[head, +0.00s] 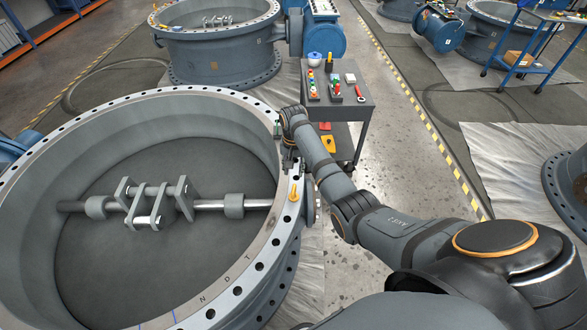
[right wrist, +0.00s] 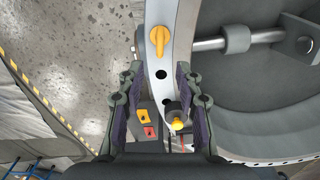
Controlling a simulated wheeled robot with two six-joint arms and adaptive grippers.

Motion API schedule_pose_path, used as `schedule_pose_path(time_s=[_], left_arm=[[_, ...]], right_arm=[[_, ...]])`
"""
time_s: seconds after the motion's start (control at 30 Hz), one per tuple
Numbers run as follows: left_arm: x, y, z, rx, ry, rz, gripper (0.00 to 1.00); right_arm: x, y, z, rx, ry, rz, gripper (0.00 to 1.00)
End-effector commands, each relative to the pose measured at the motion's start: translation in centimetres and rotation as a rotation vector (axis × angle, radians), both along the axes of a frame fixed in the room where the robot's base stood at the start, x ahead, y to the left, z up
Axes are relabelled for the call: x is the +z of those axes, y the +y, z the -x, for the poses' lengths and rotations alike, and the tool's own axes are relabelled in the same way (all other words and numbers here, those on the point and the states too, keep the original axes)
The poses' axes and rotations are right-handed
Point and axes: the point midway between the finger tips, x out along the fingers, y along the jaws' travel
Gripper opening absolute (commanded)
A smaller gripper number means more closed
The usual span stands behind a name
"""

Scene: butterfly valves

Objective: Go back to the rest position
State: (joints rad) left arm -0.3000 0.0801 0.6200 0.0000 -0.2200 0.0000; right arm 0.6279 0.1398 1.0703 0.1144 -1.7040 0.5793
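My right arm reaches from the lower right of the head view to the near valve's flange. My right gripper (head: 288,158) is beside and over the flange there, partly hidden by its own wrist. In the right wrist view its two fingers (right wrist: 158,78) stand apart with nothing gripped between them. The flange (right wrist: 160,95) runs below the gap. A dark piece with a yellow end (right wrist: 178,124) shows near the right finger; whether it touches is unclear. A yellow handle-like piece (right wrist: 157,38) is on the flange beyond the fingertips, also in the head view (head: 293,192). My left gripper is not visible.
The large grey valve ring (head: 145,98) fills the left, with a shaft and brackets inside. A dark trolley (head: 350,108) with small parts stands just beyond my right arm. More valves stand behind and at right, with a blue table (head: 530,62). Open floor lies right of the trolley.

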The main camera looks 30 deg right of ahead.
Motion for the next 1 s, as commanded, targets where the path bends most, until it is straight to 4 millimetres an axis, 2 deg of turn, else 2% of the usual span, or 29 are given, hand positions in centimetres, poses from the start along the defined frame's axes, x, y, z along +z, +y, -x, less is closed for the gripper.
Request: schedule_pose_path(time_s=[0.43, 0.53, 0.63, 0.73, 0.8, 0.9, 1.0], left_arm=[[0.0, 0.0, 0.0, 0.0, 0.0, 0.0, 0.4], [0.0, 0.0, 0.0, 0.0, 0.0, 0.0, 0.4], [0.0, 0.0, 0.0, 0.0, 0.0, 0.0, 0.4], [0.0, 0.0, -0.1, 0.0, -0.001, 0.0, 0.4], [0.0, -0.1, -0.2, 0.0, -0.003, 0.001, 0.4], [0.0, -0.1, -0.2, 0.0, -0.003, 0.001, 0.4], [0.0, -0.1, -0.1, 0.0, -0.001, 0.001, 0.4]], right_arm=[[-0.1, 0.0, 0.0, 0.001, -0.001, 0.001, 0.35], [-1.0, 0.1, 1.1, 0.032, -0.011, 0.01, 0.35], [-2.9, 0.4, 4.2, 0.123, -0.044, 0.036, 0.35], [-4.3, 1.1, 9.1, 0.258, -0.094, 0.071, 0.35], [-4.2, 1.6, 12.2, 0.344, -0.129, 0.094, 0.35], [-3.6, 2.2, 15.8, 0.438, -0.165, 0.116, 0.35], [-2.7, 2.7, 18.7, 0.509, -0.193, 0.134, 0.35]])
